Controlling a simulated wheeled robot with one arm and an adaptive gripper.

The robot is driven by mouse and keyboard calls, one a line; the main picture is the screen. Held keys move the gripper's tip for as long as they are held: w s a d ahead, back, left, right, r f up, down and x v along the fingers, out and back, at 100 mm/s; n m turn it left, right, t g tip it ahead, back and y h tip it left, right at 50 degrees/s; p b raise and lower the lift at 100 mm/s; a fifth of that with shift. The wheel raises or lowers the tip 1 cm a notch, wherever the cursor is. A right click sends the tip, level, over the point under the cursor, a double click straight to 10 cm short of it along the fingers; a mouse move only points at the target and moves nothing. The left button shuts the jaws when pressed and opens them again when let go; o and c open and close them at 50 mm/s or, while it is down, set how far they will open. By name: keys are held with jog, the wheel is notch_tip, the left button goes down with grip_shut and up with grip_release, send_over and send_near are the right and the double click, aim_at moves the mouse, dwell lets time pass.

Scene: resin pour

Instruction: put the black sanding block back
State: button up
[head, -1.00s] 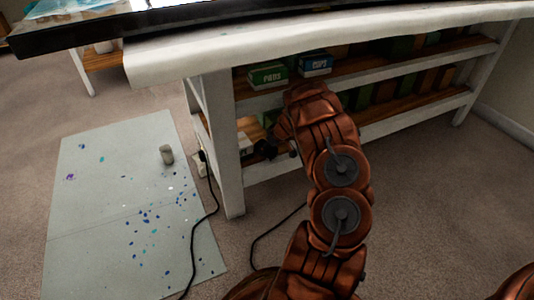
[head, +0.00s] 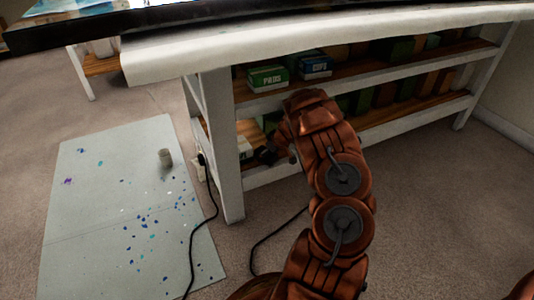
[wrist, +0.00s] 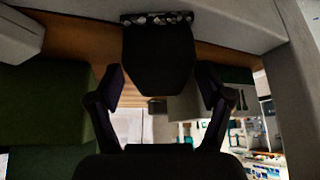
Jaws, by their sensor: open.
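The black sanding block (wrist: 158,60) appears in the wrist view as a dark block with a speckled strip along its upper edge. It is at the wooden shelf surface (wrist: 215,55), between the two fingers of my gripper (wrist: 161,84). The fingers are open, with a visible gap on each side of the block. In the head view my gripper (head: 266,154) is a small dark shape at the left end of the lower shelf. I cannot tell the block apart from it there.
A green box (wrist: 45,105) is close on the left in the wrist view. The head view shows a white shelf post (head: 221,150), a green PADS box (head: 268,79) and a blue box (head: 315,67) above.

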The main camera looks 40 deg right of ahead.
jog(key=p+v, duration=0.3)
jog(key=v, duration=0.9)
jog(key=shift+p, duration=0.4)
